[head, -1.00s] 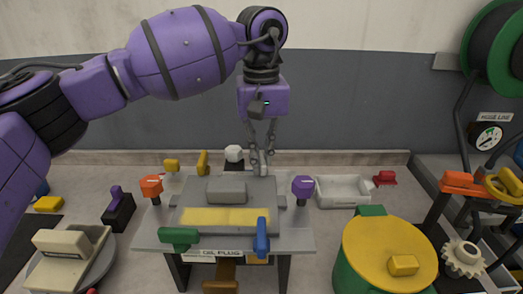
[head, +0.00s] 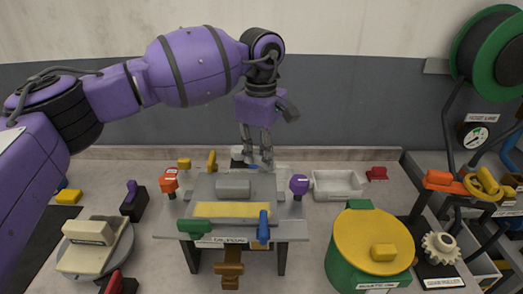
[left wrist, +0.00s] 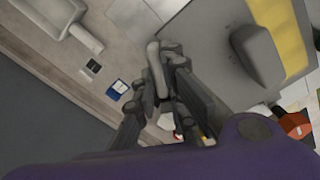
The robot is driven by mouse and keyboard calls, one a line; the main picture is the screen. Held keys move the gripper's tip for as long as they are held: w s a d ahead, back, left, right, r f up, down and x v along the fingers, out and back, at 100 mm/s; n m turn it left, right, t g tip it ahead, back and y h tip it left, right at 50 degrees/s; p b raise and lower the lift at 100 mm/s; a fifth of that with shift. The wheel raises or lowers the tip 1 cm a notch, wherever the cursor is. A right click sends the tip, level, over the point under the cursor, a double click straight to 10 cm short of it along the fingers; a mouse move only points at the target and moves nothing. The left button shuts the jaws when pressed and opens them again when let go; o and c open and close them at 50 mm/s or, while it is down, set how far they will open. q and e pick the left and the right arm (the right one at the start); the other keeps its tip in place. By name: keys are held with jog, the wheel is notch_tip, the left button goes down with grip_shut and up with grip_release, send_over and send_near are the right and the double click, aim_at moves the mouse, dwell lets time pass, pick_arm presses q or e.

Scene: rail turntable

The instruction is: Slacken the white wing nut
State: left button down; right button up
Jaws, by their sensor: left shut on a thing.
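The white wing nut (left wrist: 154,62) shows in the left wrist view as a pale, elongated wing between my fingertips. My left gripper (head: 258,164) reaches down from above at the back edge of the grey raised plate (head: 205,188) in the head view. It also shows in the left wrist view (left wrist: 158,78), with its fingers shut on the wing nut. In the head view the fingers hide most of the nut. Its exact turn angle cannot be told. My right gripper is out of view.
An orange knob (head: 169,182) and a purple knob (head: 299,184) flank the plate. Green (head: 194,227) and blue (head: 264,226) handles stand at its front. A white tray (head: 338,196) lies right of it, and a yellow-topped green drum (head: 372,240) stands at front right.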

aim_at(261, 157)
pick_arm(q)
jog(key=shift+r+n+p, duration=0.3)
jog(key=shift+n+p, duration=0.1)
jog(key=shift+n, duration=0.5)
jog(key=n+p, duration=0.1)
jog(key=n, duration=0.1)
jog(key=shift+s+n, duration=0.1)
jog(key=shift+n, duration=0.3)
jog(key=shift+f+n, duration=0.15)
jog(key=shift+n, duration=0.35)
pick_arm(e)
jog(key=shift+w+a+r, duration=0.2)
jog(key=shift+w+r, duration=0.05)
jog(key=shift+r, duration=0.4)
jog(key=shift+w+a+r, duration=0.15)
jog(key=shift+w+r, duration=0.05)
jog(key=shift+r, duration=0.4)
pick_arm(q)
jog(key=shift+f+p, duration=0.1)
jog(key=shift+p, duration=0.2)
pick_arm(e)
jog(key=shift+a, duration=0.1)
pick_arm(q)
jog(key=c, duration=1.8)
grip_release()
notch_tip(261, 157, up, 12)
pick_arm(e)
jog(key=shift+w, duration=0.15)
